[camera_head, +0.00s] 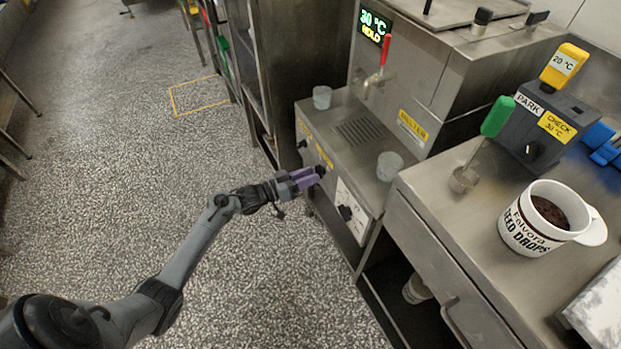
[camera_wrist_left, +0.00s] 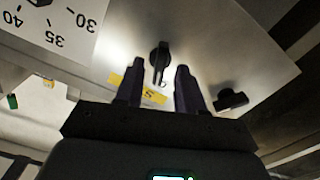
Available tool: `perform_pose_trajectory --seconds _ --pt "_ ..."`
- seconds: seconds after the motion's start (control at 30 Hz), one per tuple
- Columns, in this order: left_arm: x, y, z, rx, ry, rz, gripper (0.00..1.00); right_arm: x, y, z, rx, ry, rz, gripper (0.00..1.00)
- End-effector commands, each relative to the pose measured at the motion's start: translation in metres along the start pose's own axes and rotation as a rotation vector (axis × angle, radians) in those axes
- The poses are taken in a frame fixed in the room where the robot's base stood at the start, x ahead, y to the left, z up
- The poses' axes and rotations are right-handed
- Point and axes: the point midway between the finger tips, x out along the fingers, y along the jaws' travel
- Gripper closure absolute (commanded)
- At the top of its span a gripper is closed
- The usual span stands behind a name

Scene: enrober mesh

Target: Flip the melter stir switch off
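The melter (camera_head: 335,150) is a steel cabinet with black switches on its front panel. My left gripper (camera_head: 312,176) is in front of that panel at the middle black switch (camera_head: 320,170). In the left wrist view, this switch (camera_wrist_left: 160,58) shows between the two spread fingers of the left gripper (camera_wrist_left: 160,68), with a gap on each side. A yellow label (camera_wrist_left: 128,84), partly hidden by a finger, is beside it; its text is not readable. A second black switch (camera_wrist_left: 231,98) is to the right, also in the head view (camera_head: 302,143). My right gripper is not in view.
A white temperature dial (camera_head: 347,212) is on the same panel, nearer the front. A red-handled tap (camera_head: 385,50) and a cup (camera_head: 390,166) are above. The counter (camera_head: 450,215) on the right holds a mug (camera_head: 525,235). The floor left of the panel is open.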

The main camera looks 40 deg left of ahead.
Motion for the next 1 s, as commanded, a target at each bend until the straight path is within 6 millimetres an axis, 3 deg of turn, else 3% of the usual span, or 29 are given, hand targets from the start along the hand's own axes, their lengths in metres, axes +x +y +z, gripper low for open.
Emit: perform_pose_trajectory --seconds 0.17,0.47,0.73,1.0 --pt "0.0101 -0.0001 0.0002 0.0 0.001 0.0 0.62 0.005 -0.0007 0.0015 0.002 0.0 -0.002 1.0" --pt "0.0113 0.0001 -0.0003 0.0 0.0 -0.001 0.62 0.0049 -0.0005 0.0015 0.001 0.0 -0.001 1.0" --pt "0.0111 0.0 -0.0002 0.0 0.0 -0.001 1.0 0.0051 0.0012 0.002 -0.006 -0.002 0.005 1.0" --pt "0.0112 0.001 -0.004 -0.029 -0.002 -0.001 1.0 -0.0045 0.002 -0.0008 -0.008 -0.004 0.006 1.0"
